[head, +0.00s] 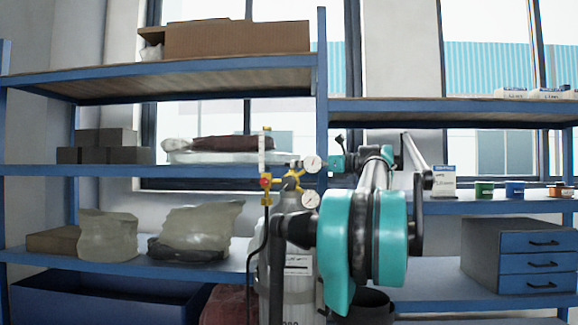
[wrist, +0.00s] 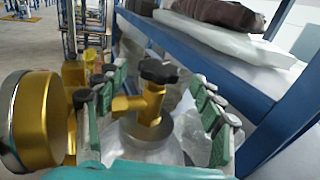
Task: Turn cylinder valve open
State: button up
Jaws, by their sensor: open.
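In the wrist view, a black lobed valve knob (wrist: 158,72) sits on a brass valve body (wrist: 150,104) on top of a pale gas cylinder (wrist: 140,138). My gripper (wrist: 160,98) is open, with one green-padded finger on each side of the valve. The knob is between the fingers, and neither finger visibly grips it. In the head view, the cylinder (head: 298,268) stands behind my arm, which partly hides it. A brass regulator shows at its top, with two white-faced gauges (head: 312,163) and a red knob (head: 265,182).
A large brass gauge body (wrist: 36,120) sits close beside my left finger in the wrist view. A blue shelf (wrist: 225,75) with wrapped goods runs close on the right. In the head view, blue shelving (head: 180,171) stands around and behind the cylinder.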

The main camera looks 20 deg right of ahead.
jog(key=shift+x, duration=3.8)
jog(key=shift+s, duration=0.1)
jog(key=c, duration=1.3)
jog(key=shift+c, duration=0.4)
